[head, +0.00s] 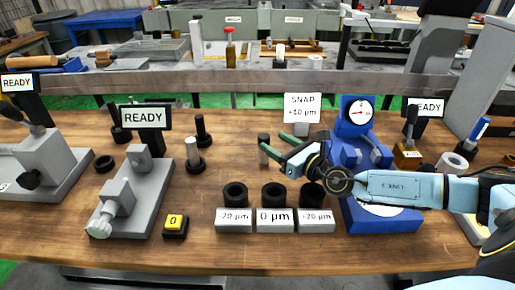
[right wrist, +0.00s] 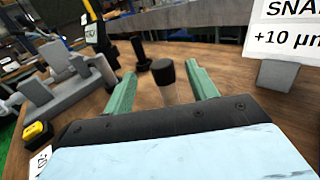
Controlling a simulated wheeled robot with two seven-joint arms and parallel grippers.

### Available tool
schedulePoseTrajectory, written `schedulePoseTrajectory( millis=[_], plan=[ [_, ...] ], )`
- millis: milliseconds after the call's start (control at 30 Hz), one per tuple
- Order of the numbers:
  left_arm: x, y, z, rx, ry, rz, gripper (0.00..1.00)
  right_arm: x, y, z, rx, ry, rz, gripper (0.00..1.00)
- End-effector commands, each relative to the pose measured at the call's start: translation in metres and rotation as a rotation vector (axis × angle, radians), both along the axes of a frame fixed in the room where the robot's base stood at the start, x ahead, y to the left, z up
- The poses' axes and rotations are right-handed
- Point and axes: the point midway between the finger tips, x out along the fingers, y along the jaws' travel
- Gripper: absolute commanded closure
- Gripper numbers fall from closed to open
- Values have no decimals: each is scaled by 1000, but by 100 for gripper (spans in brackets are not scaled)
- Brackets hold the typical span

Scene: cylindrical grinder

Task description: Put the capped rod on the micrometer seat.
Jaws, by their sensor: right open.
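The capped rod (head: 263,150), grey with a black cap, stands upright on the wooden bench. In the right wrist view the rod (right wrist: 168,90) shows between my two green fingers, with no clear contact. My right gripper (head: 282,155) is open, its fingers pointing left at the rod. The grey bench micrometer (head: 128,195), with a thimble at its front and a READY display behind, stands left of centre. Nothing is seen held on its seat (head: 140,165). The rod's foot is partly hidden in the wrist view. My left gripper is not in view.
Three labelled blocks with black rings, including the 0 µm block (head: 275,222), stand in front of the rod. A blue dial gauge (head: 358,140) is behind my right arm. A SNAP sign (head: 302,105) stands behind.

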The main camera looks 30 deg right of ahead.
Motion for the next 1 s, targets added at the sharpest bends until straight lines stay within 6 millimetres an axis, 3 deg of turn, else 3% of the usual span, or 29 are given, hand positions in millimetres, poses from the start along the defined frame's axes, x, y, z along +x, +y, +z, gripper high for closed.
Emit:
schedulePoseTrajectory(
  millis=[300, 700, 1000],
  plan=[
    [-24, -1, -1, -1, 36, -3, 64, 26, 4, 0, -26, -3, 6, 43],
    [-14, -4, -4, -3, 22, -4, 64, 71, 14, -5, -24, -3, 5, 43],
    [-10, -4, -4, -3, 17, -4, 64, 73, 15, -5, -24, -1, 5, 45]
  ],
)
